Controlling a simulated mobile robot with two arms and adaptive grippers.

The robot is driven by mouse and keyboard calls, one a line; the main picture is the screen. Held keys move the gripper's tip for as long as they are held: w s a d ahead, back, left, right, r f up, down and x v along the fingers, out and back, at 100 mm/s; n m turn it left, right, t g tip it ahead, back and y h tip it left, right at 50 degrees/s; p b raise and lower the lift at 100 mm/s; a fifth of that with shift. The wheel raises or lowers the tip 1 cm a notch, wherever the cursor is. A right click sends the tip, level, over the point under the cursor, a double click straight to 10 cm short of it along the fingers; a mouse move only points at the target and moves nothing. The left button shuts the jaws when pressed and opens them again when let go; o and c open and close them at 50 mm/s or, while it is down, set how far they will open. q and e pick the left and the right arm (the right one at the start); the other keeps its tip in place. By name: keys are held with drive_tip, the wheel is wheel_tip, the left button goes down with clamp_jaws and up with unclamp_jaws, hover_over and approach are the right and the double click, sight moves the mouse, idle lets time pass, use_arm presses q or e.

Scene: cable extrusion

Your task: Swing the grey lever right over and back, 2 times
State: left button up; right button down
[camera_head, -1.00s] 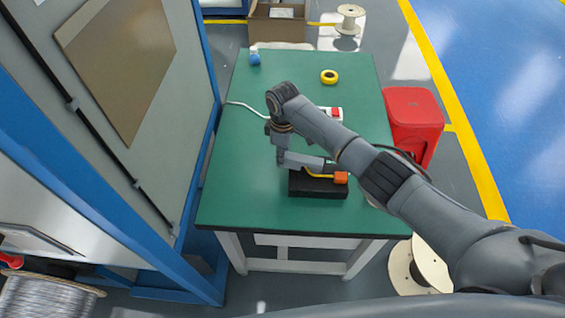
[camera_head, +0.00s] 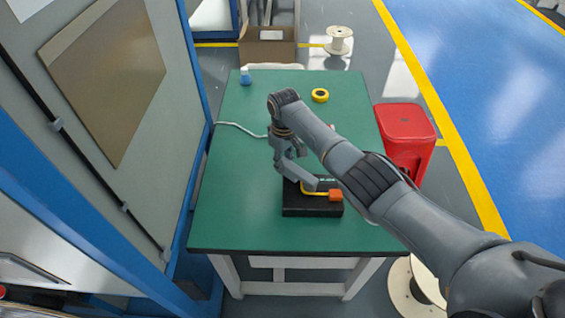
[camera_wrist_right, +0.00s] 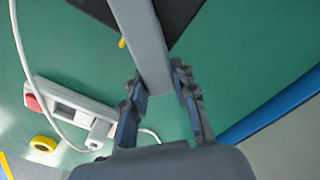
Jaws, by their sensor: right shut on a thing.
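The grey lever (camera_head: 303,178) is a flat bar hinged on a black box (camera_head: 312,211) near the table's front edge. It slants up and to the left from the box. My right gripper (camera_head: 284,158) is shut on the lever's free end. In the right wrist view the lever (camera_wrist_right: 142,45) runs down from the black box (camera_wrist_right: 178,12) between the two fingers (camera_wrist_right: 163,100). My left gripper is not in view.
The green table (camera_head: 235,195) also holds a yellow tape roll (camera_head: 320,95), a blue-and-white bottle (camera_head: 245,76) and a white power strip (camera_wrist_right: 75,104) with its cable. A red bin (camera_head: 405,135) stands right of the table, a tall cabinet (camera_head: 105,90) left.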

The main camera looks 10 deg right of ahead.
drive_tip(key=c, duration=1)
unclamp_jaws()
drive_tip(key=shift+c, duration=0.2)
wheel_tip(320, 180, up, 12)
